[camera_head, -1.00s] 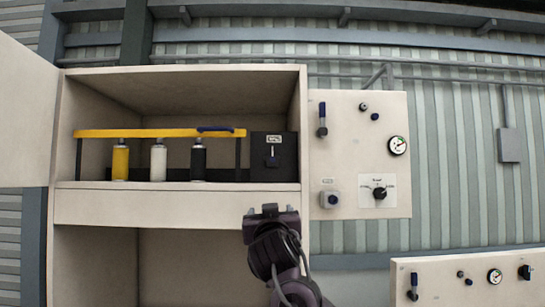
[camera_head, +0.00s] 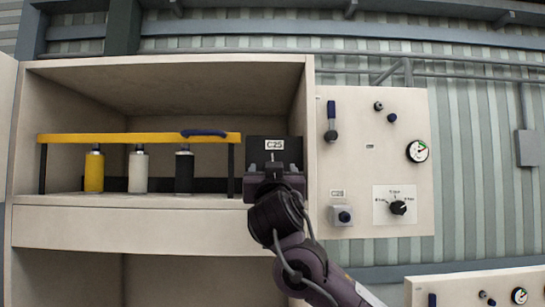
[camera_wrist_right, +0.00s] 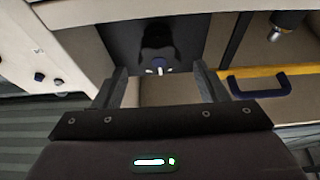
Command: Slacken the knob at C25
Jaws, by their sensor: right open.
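A black box (camera_head: 290,152) with a white label reading C25 (camera_head: 274,144) stands at the right end of the cabinet shelf. My right gripper (camera_head: 273,172) is in front of it and hides its lower part and the knob in the head view. My left gripper is not in view.
A yellow rail (camera_head: 110,138) with a blue handle (camera_head: 204,133) and yellow, white and black cylinders (camera_head: 94,172) stand left of the box.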

